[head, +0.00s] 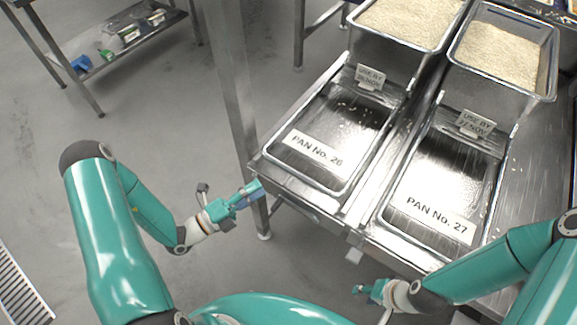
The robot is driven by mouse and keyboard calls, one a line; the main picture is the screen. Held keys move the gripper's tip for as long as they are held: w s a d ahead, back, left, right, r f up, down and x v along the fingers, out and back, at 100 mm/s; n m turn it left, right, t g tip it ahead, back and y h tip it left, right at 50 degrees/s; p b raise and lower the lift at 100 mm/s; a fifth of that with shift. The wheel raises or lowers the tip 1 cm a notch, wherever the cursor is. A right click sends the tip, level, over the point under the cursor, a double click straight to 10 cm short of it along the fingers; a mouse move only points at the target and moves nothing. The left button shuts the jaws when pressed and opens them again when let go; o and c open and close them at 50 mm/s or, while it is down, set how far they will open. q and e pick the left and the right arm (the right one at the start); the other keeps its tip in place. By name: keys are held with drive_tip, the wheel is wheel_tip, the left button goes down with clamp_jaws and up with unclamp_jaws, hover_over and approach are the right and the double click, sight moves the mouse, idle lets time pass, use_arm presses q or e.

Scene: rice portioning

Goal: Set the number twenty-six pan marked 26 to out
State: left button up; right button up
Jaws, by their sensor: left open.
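The pan marked "PAN No. 26" (276,141) is a shallow empty metal pan at the left of the steel counter, its white label at the near end. A small "USE BY" tag (370,77) stands at its far end; the date on it is hard to read. My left gripper (254,190) is open, just off the counter's near left corner, below and left of the pan and apart from it. My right gripper (362,290) is low in front of the counter, near the pan 27 side; its fingers are too small to judge.
Pan No. 27 (381,214) lies to the right, with its own "USE BY" tag (476,124). Two deep pans of rice (350,43) (553,97) stand behind. A steel post (233,90) rises left of the counter.

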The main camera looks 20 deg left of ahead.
sight(289, 167)
use_arm(q)
drive_tip(key=p+x, duration=0.1)
drive_tip(key=x, duration=0.9)
drive_tip(key=shift+w+d+r, duration=0.1)
drive_tip(key=shift+w+d, duration=0.1)
clamp_jaws()
